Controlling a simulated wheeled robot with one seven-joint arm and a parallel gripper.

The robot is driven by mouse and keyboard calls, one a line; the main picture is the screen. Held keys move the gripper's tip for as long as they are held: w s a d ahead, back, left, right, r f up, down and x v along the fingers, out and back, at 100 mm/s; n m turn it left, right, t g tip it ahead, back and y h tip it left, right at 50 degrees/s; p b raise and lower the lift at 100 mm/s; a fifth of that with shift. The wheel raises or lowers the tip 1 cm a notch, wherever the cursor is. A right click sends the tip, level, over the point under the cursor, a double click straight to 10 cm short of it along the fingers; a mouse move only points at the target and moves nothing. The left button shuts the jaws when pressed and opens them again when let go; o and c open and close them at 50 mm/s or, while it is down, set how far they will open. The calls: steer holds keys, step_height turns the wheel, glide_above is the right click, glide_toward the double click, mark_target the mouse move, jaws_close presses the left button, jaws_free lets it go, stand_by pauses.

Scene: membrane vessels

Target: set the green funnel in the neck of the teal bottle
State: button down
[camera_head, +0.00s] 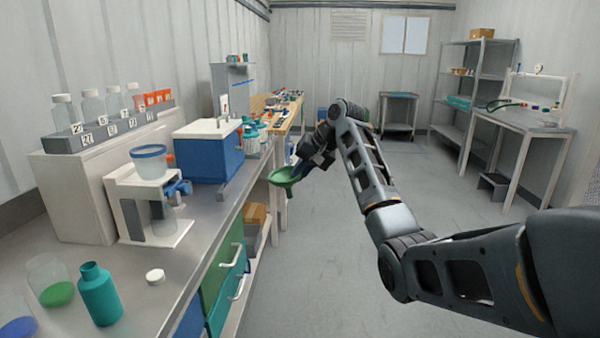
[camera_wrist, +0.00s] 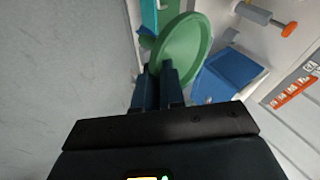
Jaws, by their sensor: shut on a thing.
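The green funnel (camera_head: 287,176) is held by my gripper (camera_head: 299,170) out past the front edge of the counter, above the floor. Its wide mouth is up and its stem hangs down. In the wrist view the funnel (camera_wrist: 182,48) lies at the fingertips of my gripper (camera_wrist: 166,75), which is shut on it; the exact contact is partly hidden. The teal bottle (camera_head: 99,295) stands upright on the counter at the lower left of the head view, well apart from the funnel. Its neck is open at the top.
On the steel counter (camera_head: 199,238), a white cap (camera_head: 155,276) and a jar with green contents (camera_head: 51,283) stand near the bottle. A white stand with a blue-rimmed vessel (camera_head: 149,162) and a blue box (camera_head: 208,151) are farther back. Green and teal drawers (camera_head: 228,284) are below the counter.

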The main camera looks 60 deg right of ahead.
steer(key=s+a+f+n+g+y, duration=0.1)
steer(key=a+f+n, duration=0.3)
steer(key=a+f, duration=0.6)
steer(key=a+f+n+g+y, duration=0.2)
steer(key=a+f+n, duration=0.3)
steer(key=a, duration=1.7)
steer(key=s+a+f+n+g+y, duration=0.1)
steer(key=a+f+n+y, duration=0.3)
steer(key=a+f, duration=1.1)
steer(key=shift+s+a+f+n, duration=0.3)
steer(key=shift+a+f, duration=0.1)
steer(key=shift+a, duration=0.7)
